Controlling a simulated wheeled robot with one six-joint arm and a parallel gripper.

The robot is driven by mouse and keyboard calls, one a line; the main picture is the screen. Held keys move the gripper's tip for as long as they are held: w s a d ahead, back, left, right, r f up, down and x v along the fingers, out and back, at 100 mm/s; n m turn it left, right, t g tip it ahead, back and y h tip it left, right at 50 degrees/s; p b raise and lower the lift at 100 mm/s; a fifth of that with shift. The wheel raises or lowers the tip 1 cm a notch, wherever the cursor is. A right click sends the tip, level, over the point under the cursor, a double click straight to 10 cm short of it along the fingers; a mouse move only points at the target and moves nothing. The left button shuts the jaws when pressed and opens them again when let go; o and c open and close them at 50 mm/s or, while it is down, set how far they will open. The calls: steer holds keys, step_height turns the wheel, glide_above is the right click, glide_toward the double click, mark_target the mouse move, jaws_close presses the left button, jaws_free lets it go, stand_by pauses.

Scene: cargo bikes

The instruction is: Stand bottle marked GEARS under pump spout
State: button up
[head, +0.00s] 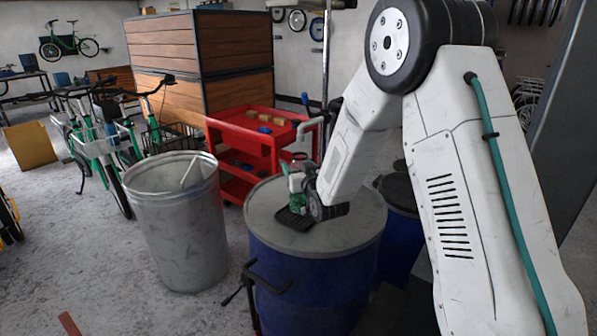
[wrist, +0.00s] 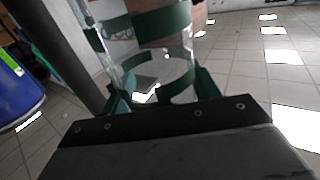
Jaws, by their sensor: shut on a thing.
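My gripper (head: 301,188) is shut on a clear bottle with dark green bands (wrist: 150,48). In the wrist view the bottle stands between the two green fingers (wrist: 158,92); no GEARS marking can be read. In the head view the bottle (head: 295,181) is small and partly hidden by my wrist. It is over or on a black drip tray (head: 294,219) on the drum lid; I cannot tell whether it touches. The grey pump spout (head: 306,127) bends down above the bottle, apart from it.
The tray lies on a blue drum with a grey lid (head: 345,237). A second blue drum (head: 400,235) stands behind right. A metal bin (head: 180,235) stands left, a red cart (head: 235,125) behind. Green bikes (head: 105,140) stand further left. The lid's front is clear.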

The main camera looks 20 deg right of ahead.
steer(key=shift+f, duration=0.7)
steer(key=o, duration=1.5)
